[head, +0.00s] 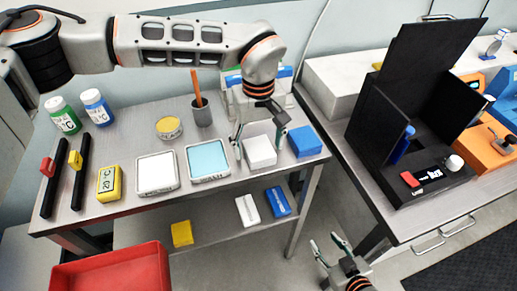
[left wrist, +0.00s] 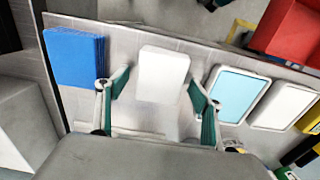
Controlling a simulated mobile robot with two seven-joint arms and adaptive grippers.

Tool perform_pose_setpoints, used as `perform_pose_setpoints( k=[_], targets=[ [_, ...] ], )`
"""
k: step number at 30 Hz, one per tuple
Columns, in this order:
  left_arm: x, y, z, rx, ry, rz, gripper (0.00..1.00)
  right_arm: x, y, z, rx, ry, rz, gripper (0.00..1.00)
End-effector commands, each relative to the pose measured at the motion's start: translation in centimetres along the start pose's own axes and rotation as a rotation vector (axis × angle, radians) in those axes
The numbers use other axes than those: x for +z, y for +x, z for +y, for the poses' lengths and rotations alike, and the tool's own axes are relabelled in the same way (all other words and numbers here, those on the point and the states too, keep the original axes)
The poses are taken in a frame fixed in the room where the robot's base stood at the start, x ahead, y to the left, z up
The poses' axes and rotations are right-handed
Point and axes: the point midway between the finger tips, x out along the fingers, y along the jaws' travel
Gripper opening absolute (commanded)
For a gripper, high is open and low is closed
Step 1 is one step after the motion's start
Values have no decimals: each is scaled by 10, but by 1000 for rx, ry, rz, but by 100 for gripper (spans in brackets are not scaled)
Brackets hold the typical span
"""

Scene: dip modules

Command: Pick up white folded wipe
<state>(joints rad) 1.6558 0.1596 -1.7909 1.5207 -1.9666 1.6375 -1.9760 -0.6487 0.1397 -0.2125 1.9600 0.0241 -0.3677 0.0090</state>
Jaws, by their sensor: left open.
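The white folded wipe (head: 261,153) lies on the metal table near its front right part. In the left wrist view the white wipe (left wrist: 163,72) lies just ahead of the fingertips, centred in the gap. My left gripper (head: 260,145) is open and points down over the wipe, a finger to each side. Its fingers also show in the left wrist view (left wrist: 158,92). I cannot tell whether they touch the wipe. My right gripper (head: 328,243) is open and empty at the lower right, away from the table.
A blue folded wipe (head: 305,141) lies right of the white one. A tray with a light-blue surface (head: 207,160) stands to its left, with a white tray (head: 157,173) beyond. A grey cup (head: 202,113) stands behind. A red bin (head: 112,275) is at the lower left.

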Motion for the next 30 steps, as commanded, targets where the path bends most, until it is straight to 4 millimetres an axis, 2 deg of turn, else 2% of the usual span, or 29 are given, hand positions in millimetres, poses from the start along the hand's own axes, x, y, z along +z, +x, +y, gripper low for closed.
perform_pose_setpoints(
  k=[3, 7, 20, 25, 30],
  targets=[
    [0, 0, 0, 0, 0, 0, 64, 0, 0, 0, 0, 0, 0, 40],
    [0, 0, 0, 0, 0, 0, 32, -1, 0, 0, 0, 0, 1, 40],
    [0, -4, 0, 0, 0, 0, 32, -2, 0, 0, 0, 0, 3, 40],
    [-1, -17, 0, 1, 1, 3, 32, 0, 1, 0, 0, 0, 3, 40],
    [-1, -48, 0, 1, -1, 4, 32, 2, 2, 0, 0, 0, 2, 40]
  ],
)
